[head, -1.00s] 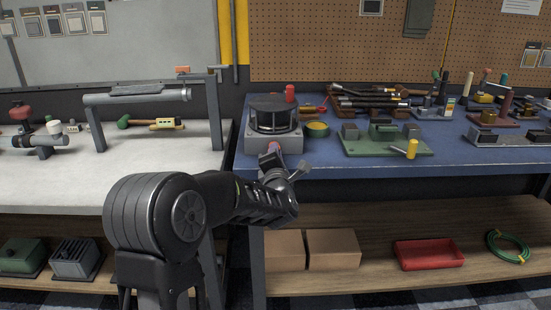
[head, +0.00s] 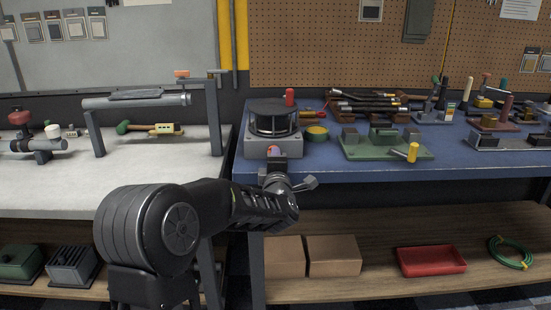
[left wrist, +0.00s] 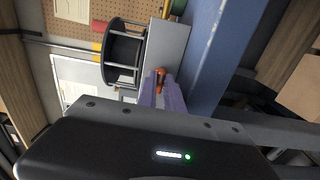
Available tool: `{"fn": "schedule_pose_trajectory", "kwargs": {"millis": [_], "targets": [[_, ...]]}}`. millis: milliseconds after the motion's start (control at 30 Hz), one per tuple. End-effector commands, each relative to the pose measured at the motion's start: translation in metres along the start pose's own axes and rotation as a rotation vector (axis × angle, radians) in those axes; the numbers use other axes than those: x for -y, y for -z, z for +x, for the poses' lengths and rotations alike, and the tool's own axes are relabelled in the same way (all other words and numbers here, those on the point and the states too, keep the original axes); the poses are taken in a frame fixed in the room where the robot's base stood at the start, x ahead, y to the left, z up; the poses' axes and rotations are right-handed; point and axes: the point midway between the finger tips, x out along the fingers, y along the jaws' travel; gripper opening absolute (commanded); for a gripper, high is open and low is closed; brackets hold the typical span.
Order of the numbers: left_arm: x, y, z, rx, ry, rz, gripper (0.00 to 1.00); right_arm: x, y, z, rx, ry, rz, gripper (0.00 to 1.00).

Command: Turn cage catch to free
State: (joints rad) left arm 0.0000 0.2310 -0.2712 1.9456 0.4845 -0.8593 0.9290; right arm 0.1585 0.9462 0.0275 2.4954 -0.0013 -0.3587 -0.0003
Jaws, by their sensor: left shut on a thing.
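The cage machine, a grey box base (head: 288,146) with a black round cage (head: 272,119) on top, stands at the blue bench's front left corner. Its small orange-red catch (head: 272,151) is on the front face, partly hidden by my gripper. My left gripper (head: 274,158) reaches up to it from below and in front, shut on the catch. In the left wrist view the orange catch (left wrist: 160,76) sits between the tips of my fingers (left wrist: 158,88), beside the grey base (left wrist: 168,50) and the cage (left wrist: 124,53). My right gripper is not in view.
The white bench (head: 60,185) lies to the left, across a narrow gap. Below is a wooden shelf with cardboard boxes (head: 333,256).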

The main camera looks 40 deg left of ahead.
Motion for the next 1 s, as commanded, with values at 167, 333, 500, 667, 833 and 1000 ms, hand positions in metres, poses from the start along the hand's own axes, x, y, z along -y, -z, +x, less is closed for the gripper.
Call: {"fn": "schedule_pose_trajectory", "kwargs": {"millis": [167, 333, 500, 667, 833, 1000], "targets": [[0.002, -0.001, -0.001, 0.002, 0.003, 0.003, 0.12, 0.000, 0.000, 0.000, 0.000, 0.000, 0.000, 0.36], [0.001, -0.001, 0.000, 0.002, 0.002, 0.002, 0.20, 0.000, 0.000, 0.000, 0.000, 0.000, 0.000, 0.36], [0.001, 0.000, 0.000, 0.001, 0.001, 0.001, 0.20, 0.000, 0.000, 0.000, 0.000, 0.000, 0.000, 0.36], [0.001, -0.001, -0.008, 0.002, 0.002, -0.001, 0.20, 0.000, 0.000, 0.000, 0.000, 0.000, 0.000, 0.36], [0.000, -0.001, -0.032, 0.003, 0.001, 0.000, 0.20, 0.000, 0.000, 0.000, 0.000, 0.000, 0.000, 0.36], [0.000, -0.001, -0.060, 0.003, 0.002, -0.001, 0.20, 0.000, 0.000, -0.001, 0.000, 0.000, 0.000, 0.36]]}}
